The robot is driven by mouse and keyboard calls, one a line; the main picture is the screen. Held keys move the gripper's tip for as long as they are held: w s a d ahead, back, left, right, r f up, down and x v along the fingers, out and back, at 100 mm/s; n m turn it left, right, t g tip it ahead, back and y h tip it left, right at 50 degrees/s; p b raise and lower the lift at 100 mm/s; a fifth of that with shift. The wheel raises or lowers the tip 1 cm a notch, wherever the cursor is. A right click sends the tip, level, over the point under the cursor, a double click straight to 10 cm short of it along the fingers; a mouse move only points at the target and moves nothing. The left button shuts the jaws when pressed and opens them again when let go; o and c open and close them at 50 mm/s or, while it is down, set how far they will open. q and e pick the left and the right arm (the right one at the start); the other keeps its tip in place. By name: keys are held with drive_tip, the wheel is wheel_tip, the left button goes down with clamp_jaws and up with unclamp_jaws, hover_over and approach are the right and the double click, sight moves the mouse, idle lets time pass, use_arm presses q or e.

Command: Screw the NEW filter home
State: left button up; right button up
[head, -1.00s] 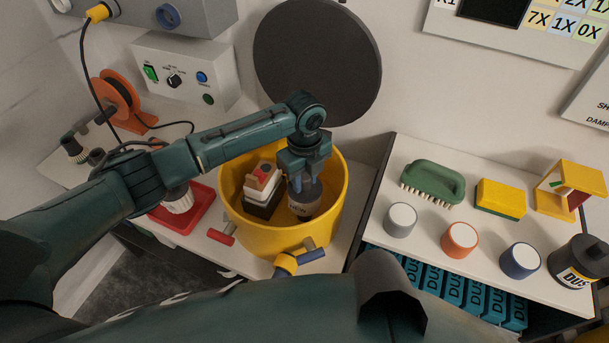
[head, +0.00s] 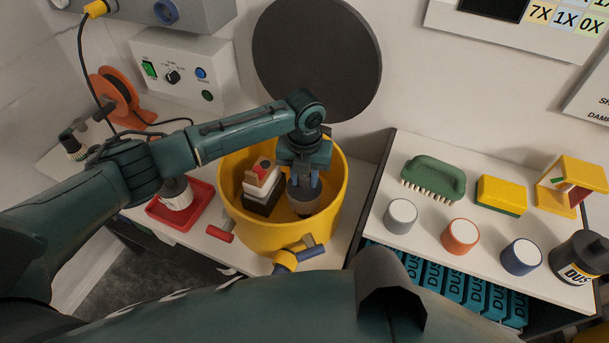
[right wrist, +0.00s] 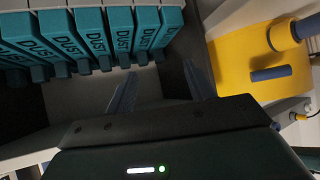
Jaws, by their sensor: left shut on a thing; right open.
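My left gripper (head: 305,182) reaches down into the open yellow drum (head: 232,208) and is shut on a dark grey cylinder (head: 306,204), apparently the filter. The cylinder stands upright in the right part of the drum; its lower end and any thread or seat under it are hidden. A white ribbed cylinder (head: 177,196), perhaps another filter, stands in a red tray (head: 158,213) left of the drum. My right gripper (right wrist: 158,92) is open and empty in the right wrist view, close to a row of teal boxes.
A dark block with a white top (head: 261,190) sits beside the filter inside the drum. A round dark lid (head: 317,60) stands behind. The right shelf holds a green brush (head: 433,180), sponge (head: 501,196), several capped jars and a black canister (head: 578,262). Teal boxes (right wrist: 85,42) fill the compartment below.

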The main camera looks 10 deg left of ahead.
use_arm(q)
drive_tip(key=o, duration=1)
drive_tip(key=shift+o, duration=0.8)
use_arm(e)
drive_tip(key=shift+s, duration=0.15)
drive_tip(key=shift+s+f, duration=0.1)
drive_tip(key=shift+f, duration=0.05)
use_arm(q)
wheel_tip(320, 180, up, 3)
drive_tip(key=shift+f, duration=0.1)
wheel_tip(320, 180, up, 10)
drive_tip(key=b, duration=0.1)
drive_tip(key=shift+r, duration=0.2)
use_arm(e)
drive_tip(key=shift+w+f, duration=0.25)
drive_tip(key=shift+w, duration=0.05)
drive_tip(key=shift+f, duration=0.1)
